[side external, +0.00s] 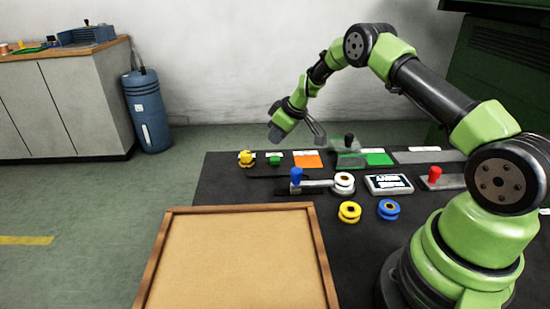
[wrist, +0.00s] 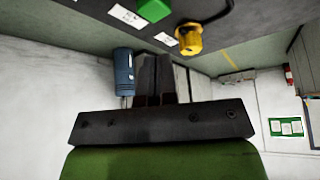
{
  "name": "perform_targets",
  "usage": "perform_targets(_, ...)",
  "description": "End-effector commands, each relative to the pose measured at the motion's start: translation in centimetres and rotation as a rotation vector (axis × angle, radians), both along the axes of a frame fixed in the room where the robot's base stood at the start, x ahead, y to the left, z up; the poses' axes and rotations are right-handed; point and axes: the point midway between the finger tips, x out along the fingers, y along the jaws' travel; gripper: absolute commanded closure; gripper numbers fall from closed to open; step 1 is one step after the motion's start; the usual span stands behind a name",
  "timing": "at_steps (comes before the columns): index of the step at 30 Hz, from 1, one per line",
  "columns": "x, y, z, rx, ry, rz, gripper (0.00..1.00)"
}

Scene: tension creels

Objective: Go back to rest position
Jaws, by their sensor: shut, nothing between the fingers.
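My gripper (side external: 275,134) hangs in the air above the back left of the black table, clear of everything below it. In the wrist view its two dark fingers (wrist: 154,78) are together with nothing between them. My green arm is bent over the table from its base on the right.
Yellow (side external: 349,212) and blue (side external: 389,209) spools stand on the black table near a white spool (side external: 344,182), a display box (side external: 389,184) and a red-knobbed lever (side external: 435,174). A yellow piece (side external: 246,159) sits back left. An empty wood-rimmed tray (side external: 235,262) lies in front.

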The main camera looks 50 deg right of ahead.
Motion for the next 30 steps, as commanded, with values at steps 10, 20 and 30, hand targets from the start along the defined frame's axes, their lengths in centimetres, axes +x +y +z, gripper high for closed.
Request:
perform_targets(10, -0.3, 2.2, 5.9, 0.027, -0.014, -0.037, 1.00)
perform_targets(20, -7.2, 9.6, 19.9, 0.133, -0.027, -0.182, 1.00)
perform_targets(30, -20.3, 15.4, 26.4, 0.251, -0.041, -0.350, 1.00)
